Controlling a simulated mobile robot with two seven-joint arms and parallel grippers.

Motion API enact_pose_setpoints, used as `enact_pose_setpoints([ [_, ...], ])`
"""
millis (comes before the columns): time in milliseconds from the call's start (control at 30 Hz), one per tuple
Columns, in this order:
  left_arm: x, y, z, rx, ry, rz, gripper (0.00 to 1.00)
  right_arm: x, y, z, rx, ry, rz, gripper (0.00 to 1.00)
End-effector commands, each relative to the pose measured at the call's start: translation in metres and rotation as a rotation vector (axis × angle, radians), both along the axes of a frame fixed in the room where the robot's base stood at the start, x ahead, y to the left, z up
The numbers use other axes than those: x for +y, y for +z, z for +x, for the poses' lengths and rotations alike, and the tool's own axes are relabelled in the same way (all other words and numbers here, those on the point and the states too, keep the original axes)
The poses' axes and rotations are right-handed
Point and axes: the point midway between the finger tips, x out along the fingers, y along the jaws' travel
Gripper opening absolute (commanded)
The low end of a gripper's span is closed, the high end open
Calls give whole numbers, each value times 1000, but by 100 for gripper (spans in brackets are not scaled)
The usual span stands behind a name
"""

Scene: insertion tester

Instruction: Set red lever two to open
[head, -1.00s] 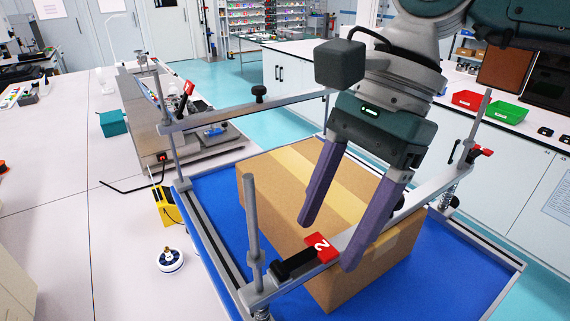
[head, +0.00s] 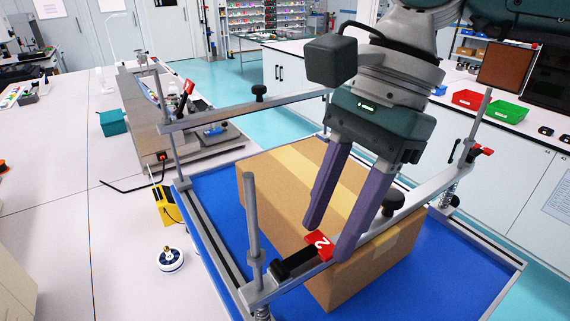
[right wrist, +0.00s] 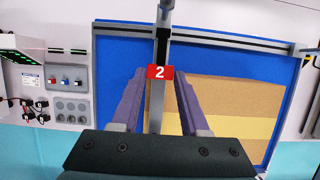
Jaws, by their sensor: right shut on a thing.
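Red lever two (head: 319,246), a black lever with a red end marked 2, sits on the near crossbar of a metal frame and lies roughly along that bar. It also shows in the right wrist view (right wrist: 159,72), between the fingertips. My right gripper (head: 329,240) comes down from above with its purple fingers on either side of the red end, shut on it. The near finger hides part of the bar. My left gripper is not in view.
A cardboard box (head: 285,205) stands on the blue bed (head: 210,190) under the crossbars. A second red lever (head: 482,151) is at the right post. Upright posts (head: 253,215) rise at the frame's corners. A white round device (head: 170,260) sits on the left bench.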

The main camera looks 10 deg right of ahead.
Motion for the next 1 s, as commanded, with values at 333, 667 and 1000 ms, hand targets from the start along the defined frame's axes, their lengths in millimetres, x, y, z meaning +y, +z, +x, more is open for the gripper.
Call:
enact_pose_setpoints([
  [333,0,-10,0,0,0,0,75,11,13,-3,-86,9,-217,0],
  [667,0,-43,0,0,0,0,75,26,23,-8,-195,6,-512,0],
  [1000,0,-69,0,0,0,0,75,43,33,-15,-288,2,-777,0],
])
